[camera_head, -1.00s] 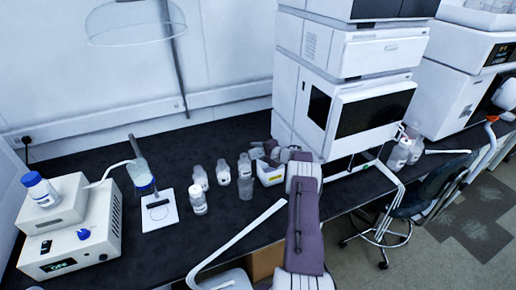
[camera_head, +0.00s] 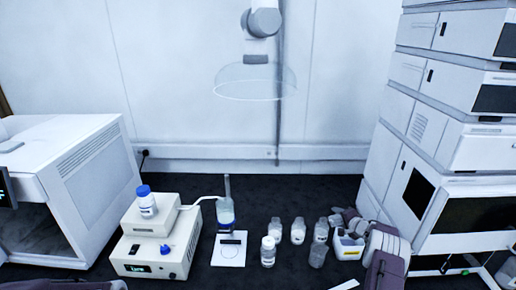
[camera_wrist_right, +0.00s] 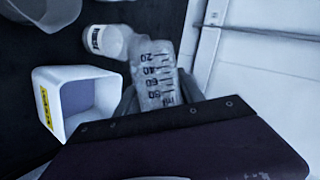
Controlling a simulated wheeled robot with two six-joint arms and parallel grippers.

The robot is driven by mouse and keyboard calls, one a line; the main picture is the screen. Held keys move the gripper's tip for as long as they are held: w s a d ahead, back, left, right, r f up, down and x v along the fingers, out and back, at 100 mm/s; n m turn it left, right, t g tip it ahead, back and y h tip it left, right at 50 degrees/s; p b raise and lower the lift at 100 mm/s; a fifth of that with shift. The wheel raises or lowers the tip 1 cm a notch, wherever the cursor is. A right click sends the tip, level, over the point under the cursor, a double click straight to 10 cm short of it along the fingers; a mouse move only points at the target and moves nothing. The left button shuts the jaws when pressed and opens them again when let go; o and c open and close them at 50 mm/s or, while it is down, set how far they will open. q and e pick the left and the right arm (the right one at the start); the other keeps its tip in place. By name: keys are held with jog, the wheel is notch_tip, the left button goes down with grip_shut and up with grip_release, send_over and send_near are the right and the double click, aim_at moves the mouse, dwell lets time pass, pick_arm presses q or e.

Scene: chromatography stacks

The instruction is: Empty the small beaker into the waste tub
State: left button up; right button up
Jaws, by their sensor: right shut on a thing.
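The waste tub (camera_head: 348,246) is a small white open tub with a yellow label, on the dark bench in the head view. In the right wrist view the tub (camera_wrist_right: 47,110) stands left of my gripper, its inside grey. My right gripper (camera_head: 346,218) is just behind and above the tub. In the right wrist view it (camera_wrist_right: 160,92) is shut on the small beaker (camera_wrist_right: 153,68), a clear vessel with black graduations. I cannot tell its tilt or contents. In the head view the beaker is not clearly made out.
Several bottles (camera_head: 268,252) and a clear vessel (camera_head: 317,256) stand close left of the tub. A tall instrument stack (camera_head: 465,190) rises at right. The bench behind the bottles is clear.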

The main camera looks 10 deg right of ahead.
jog(key=w+a+r, duration=0.2)
jog(key=a+r, duration=0.1)
jog(key=a, duration=0.4)
jog(key=w+a+r+n+y, duration=0.1)
jog(key=w+a+r, duration=0.1)
jog(key=a, duration=0.5)
jog(key=w+a+r, duration=0.3)
jog(key=a, duration=0.3)
jog(key=s+a+r, duration=0.1)
jog(key=a+r, duration=0.1)
jog(key=a, duration=0.5)
jog(key=s+a+r, duration=0.2)
jog(key=a, duration=0.6)
jog(key=s+a+r, duration=0.3)
jog(key=s+a, duration=0.5)
jog(key=a, duration=0.1)
jog(key=s+a, duration=0.1)
jog(key=s, duration=1.2)
jog(key=shift+a+f+m, duration=0.3)
jog(key=shift+a, duration=0.05)
jog(key=shift+h, duration=0.3)
